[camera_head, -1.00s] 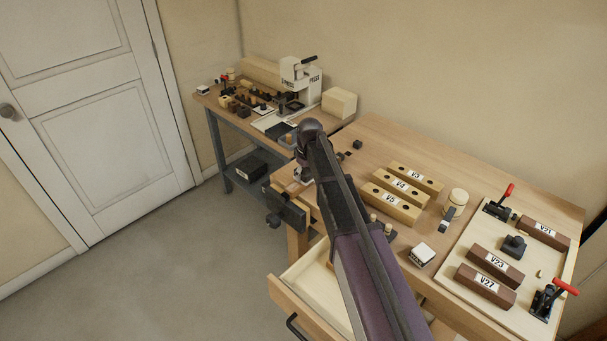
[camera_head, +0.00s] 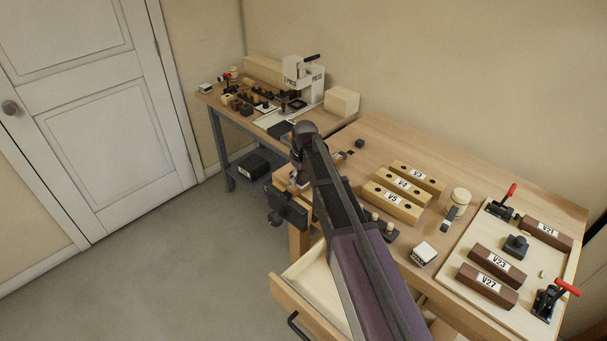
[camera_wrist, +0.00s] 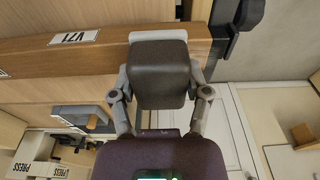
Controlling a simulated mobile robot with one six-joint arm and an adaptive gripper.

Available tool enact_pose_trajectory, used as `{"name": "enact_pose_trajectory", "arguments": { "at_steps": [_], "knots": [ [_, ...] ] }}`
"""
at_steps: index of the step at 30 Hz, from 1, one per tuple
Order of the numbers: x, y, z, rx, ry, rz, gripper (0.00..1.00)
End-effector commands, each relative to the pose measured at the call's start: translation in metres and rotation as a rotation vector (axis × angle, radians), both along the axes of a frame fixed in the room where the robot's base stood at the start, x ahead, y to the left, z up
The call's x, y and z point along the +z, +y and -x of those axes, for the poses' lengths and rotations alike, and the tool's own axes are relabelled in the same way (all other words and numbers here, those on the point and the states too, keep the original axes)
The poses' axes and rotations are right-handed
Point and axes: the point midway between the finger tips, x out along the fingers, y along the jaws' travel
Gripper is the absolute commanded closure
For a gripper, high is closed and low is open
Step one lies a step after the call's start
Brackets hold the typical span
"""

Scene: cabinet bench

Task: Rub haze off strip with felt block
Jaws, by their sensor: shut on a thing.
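In the wrist view, my gripper (camera_wrist: 161,100) is shut on a dark brown block (camera_wrist: 160,68) with a pale layer (camera_wrist: 158,35) along its far edge, likely the felt. The block lies in front of a brown wooden strip labelled V71 (camera_wrist: 30,52). The strip's end beside the block looks whitish (camera_wrist: 198,40). The pale layer is at the strip, but I cannot tell whether they touch.
A dark vise (camera_head: 287,207) is on the bench's left front corner. An open drawer (camera_head: 318,290) juts out below. Blocks V3, V4 and V5 (camera_head: 393,203), a white box (camera_head: 424,254) and a fixture board (camera_head: 461,262) with red-handled clamps stand right. A press (camera_head: 303,80) stands on the back bench.

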Motion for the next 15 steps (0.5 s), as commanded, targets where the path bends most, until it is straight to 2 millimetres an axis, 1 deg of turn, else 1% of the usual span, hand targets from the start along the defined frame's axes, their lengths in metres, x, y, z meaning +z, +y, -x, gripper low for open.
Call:
{"name": "enact_pose_trajectory", "arguments": {
  "at_steps": [1, 4, 15],
  "knots": [
    [-0.0010, 0.0030, 0.0038, 0.001, 0.002, -0.001, 0.83],
    [-0.0013, 0.0056, 0.0061, 0.000, 0.003, -0.001, 0.83],
    [-0.0016, 0.0070, 0.0073, 0.001, 0.004, -0.003, 0.82]
  ]
}}
